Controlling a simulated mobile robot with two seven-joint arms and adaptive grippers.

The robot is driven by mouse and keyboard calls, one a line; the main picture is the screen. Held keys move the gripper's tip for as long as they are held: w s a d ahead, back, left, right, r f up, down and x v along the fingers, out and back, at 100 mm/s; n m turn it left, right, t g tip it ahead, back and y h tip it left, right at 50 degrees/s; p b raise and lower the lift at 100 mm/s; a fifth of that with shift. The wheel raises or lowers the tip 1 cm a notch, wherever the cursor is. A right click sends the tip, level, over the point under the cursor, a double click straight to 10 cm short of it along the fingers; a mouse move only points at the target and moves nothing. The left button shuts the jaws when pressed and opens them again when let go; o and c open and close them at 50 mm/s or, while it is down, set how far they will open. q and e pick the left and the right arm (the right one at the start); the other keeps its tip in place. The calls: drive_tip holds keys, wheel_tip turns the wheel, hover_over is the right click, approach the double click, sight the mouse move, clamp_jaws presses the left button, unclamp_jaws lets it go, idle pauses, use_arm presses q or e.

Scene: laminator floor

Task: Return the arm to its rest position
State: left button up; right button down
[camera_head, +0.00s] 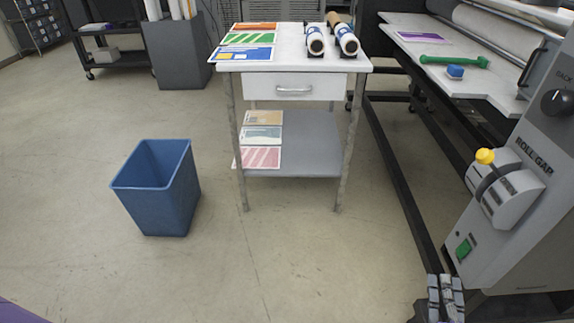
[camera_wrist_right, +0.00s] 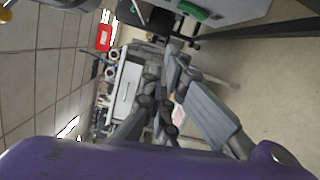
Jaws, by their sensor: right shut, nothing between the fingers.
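My right gripper (camera_head: 445,284) shows at the bottom right of the head view, in front of the grey laminator side panel and low beside its base. Its dark and grey fingers stand close together, shut with nothing between them. In the right wrist view the fingers (camera_wrist_right: 163,85) reach up the middle of the picture, over a sideways view of the room. My own purple arm shell fills the bottom of that view. My left gripper is not in view; only a purple piece of me shows at the lower left corner of the head view.
The laminator panel (camera_head: 520,190) with a yellow-knobbed lever (camera_head: 485,156) stands close on the right. A white table (camera_head: 300,62) with a drawer holds rolls and printed sheets. A blue bin (camera_head: 157,190) stands on the left. The middle floor is clear.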

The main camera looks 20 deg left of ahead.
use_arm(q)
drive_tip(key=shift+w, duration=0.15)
use_arm(e)
drive_tip(key=s+f+m+g+h, duration=0.1)
drive_tip(key=s+f+m+g, duration=0.2)
drive_tip(key=s+f+m, duration=0.35)
drive_tip(key=s+f+m+g+h, duration=0.1)
drive_tip(key=s+f+m+g, duration=0.25)
drive_tip(key=s+m, duration=0.55)
drive_tip(key=s+a+f+m+g, duration=0.1)
drive_tip(key=s+f+m+g, duration=0.15)
drive_tip(key=s, duration=0.85)
drive_tip(key=s+a+f+m+g, duration=0.1)
drive_tip(key=s+f+m+g, duration=0.15)
drive_tip(key=s, duration=0.95)
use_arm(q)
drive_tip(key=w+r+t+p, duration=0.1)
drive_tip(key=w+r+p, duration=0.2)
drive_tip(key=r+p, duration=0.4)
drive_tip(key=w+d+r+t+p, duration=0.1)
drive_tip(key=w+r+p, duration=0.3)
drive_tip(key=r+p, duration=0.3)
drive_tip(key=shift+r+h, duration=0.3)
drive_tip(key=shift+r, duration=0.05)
use_arm(e)
drive_tip(key=w+r+t, duration=0.2)
drive_tip(key=w+r, duration=0.2)
drive_tip(key=r, duration=0.9)
drive_tip(key=shift+d+r, duration=0.15)
drive_tip(key=shift+n, duration=0.25)
